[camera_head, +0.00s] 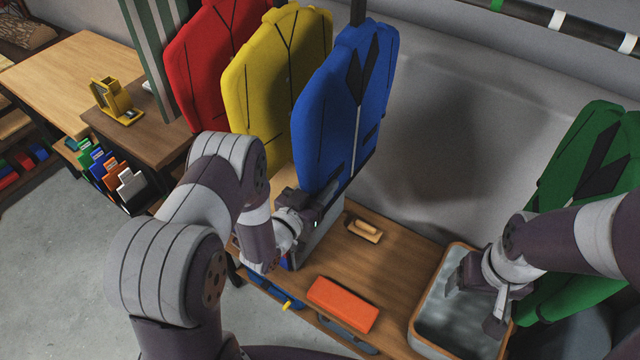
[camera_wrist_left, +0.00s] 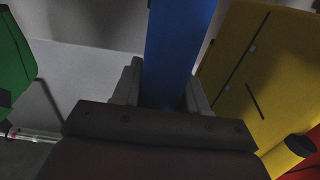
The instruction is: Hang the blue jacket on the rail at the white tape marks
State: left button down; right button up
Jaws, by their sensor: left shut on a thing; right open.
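The blue jacket (camera_head: 335,110) is upright at the right end of a row of jackets, its top close to the upper picture edge. My left gripper (camera_head: 328,208) is shut on its lower part. In the left wrist view the blue jacket (camera_wrist_left: 178,50) stands between the two fingers. The dark rail (camera_head: 530,12) crosses the upper right, with white tape marks (camera_head: 557,19) and (camera_head: 628,43) and a green mark (camera_head: 497,4). The jacket is left of the rail marks. My right gripper (camera_head: 478,302) is open, over a grey-lined tray, apparently empty.
A yellow jacket (camera_head: 265,90) and a red jacket (camera_head: 205,60) stand left of the blue one. A green jacket (camera_head: 590,160) is at the right. The wooden bench holds an orange block (camera_head: 343,303), a wooden-handled brush (camera_head: 364,230) and the tray (camera_head: 425,335).

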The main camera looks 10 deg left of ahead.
pick_arm(q)
jog(key=c, duration=0.5)
grip_release()
jog(key=shift+r, duration=0.1)
jog(key=shift+s, duration=0.1)
